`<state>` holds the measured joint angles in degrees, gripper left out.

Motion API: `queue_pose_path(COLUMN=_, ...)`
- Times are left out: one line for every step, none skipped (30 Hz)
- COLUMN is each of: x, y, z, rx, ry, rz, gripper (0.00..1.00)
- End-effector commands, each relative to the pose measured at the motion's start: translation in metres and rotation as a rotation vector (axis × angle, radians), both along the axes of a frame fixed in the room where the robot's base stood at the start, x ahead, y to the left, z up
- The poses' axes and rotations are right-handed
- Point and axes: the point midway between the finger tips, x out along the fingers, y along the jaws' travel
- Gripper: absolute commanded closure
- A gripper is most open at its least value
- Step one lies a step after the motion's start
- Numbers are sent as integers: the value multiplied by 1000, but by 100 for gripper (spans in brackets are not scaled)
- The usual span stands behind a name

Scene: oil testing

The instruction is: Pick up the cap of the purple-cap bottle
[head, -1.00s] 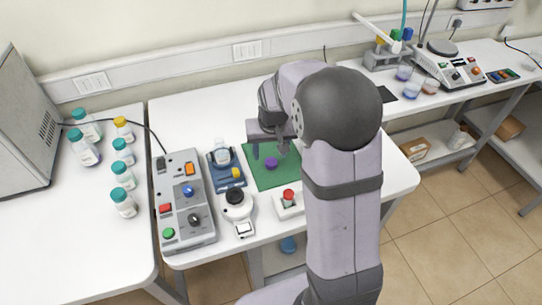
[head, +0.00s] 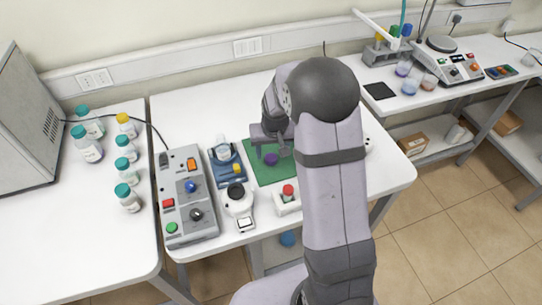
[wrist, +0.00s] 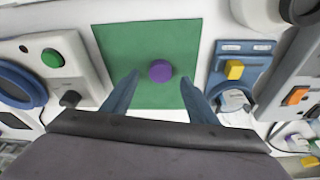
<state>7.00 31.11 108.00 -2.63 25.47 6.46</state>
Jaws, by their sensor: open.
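The purple cap (head: 271,159) lies on the green mat (head: 289,173) on the middle table, apart from any bottle. In the wrist view the purple cap (wrist: 161,70) shows between the two fingertips, with a gap on each side. My gripper (wrist: 160,80) is open and empty, with its fingers pointing toward the mat. In the head view my gripper (head: 271,147) is just above and around the cap; its exact height is hard to tell. A clear bottle (head: 222,146) without a visible cap stands in a blue holder (head: 227,175) left of the mat.
A grey control box (head: 186,215), a white device with a black dial (head: 236,194) and a red-button box (head: 288,197) stand near the mat. Several capped bottles (head: 127,195) stand on the left table. Bare table lies behind the blue holder.

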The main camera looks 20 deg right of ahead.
Motion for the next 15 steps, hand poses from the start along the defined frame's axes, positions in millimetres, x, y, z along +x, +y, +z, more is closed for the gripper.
queue_pose_path(x=1, y=0, z=-3, rx=0, ry=3, rz=1, gripper=47)
queue_pose_path(x=2, y=0, z=-6, rx=1, ry=5, rz=1, gripper=47)
queue_pose_path(x=3, y=0, z=-10, rx=1, ry=4, rz=1, gripper=47)
queue_pose_path(x=4, y=0, z=-14, rx=1, ry=3, rz=0, gripper=47)
queue_pose_path(x=5, y=0, z=-17, rx=1, ry=3, rz=0, gripper=47)
queue_pose_path(x=6, y=-1, z=-20, rx=0, ry=2, rz=0, gripper=47)
queue_pose_path(x=7, y=-1, z=-22, rx=0, ry=1, rz=0, gripper=47)
queue_pose_path(x=7, y=-1, z=-24, rx=0, ry=1, rz=0, gripper=47)
queue_pose_path(x=8, y=-1, z=-27, rx=0, ry=1, rz=0, gripper=47)
queue_pose_path(x=8, y=-1, z=-28, rx=0, ry=1, rz=0, gripper=47)
queue_pose_path(x=8, y=-1, z=-29, rx=0, ry=1, rz=0, gripper=47)
queue_pose_path(x=9, y=-1, z=-30, rx=0, ry=0, rz=0, gripper=47)
queue_pose_path(x=9, y=-1, z=-31, rx=0, ry=-1, rz=0, gripper=47)
queue_pose_path(x=9, y=-1, z=-31, rx=0, ry=-1, rz=0, gripper=47)
queue_pose_path(x=9, y=-1, z=-31, rx=0, ry=-1, rz=0, gripper=47)
